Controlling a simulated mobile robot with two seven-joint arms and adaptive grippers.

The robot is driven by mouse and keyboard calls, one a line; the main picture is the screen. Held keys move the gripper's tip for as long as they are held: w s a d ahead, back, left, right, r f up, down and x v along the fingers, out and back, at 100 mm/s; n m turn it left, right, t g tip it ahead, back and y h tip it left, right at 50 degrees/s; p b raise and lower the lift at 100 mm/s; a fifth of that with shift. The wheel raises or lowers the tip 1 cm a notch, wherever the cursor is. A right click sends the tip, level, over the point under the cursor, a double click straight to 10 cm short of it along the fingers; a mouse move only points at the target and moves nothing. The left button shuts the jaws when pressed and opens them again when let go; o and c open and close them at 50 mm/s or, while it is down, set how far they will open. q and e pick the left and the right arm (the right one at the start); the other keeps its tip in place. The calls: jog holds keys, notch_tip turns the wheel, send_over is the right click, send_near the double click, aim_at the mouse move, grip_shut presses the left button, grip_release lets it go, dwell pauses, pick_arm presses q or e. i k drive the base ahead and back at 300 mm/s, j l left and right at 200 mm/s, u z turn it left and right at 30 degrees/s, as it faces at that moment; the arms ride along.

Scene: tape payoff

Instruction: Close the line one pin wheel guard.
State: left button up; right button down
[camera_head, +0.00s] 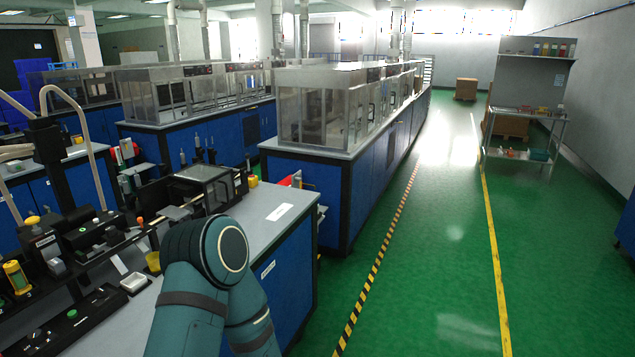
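A black-framed box with a clear or grey top panel (205,173) stands on the near workbench (262,232), left of the picture's middle. It may be the pin wheel guard, but I cannot tell for sure, nor whether it is open or closed. One of my teal arms rises from the bottom edge, and its bent joint covers part of the bench in front of this box. Neither of my grippers shows in this view.
Black machine units (92,232) with small coloured parts fill the bench's left side. A small white tray (134,283) and a yellow cup (153,261) stand near my arm. The bench's right end is mostly clear. Green floor (440,240) lies open to the right.

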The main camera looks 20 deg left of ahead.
aim_at(217, 183)
jog(key=i+u, duration=0.25)
jog(key=i, duration=0.15)
jog(key=i+l+u, duration=0.4)
jog(key=i+u, duration=0.15)
jog(key=i, duration=0.2)
jog(key=i+l+u, duration=0.15)
jog(key=u, duration=0.3)
jog(key=i+l+u, duration=0.2)
jog(key=u, duration=0.25)
jog(key=i+l+u, duration=0.1)
jog(key=l+u, duration=0.2)
jog(key=u, duration=0.15)
jog(key=i+l+u, duration=0.1)
jog(key=l+u, duration=0.5)
jog(key=u, duration=0.25)
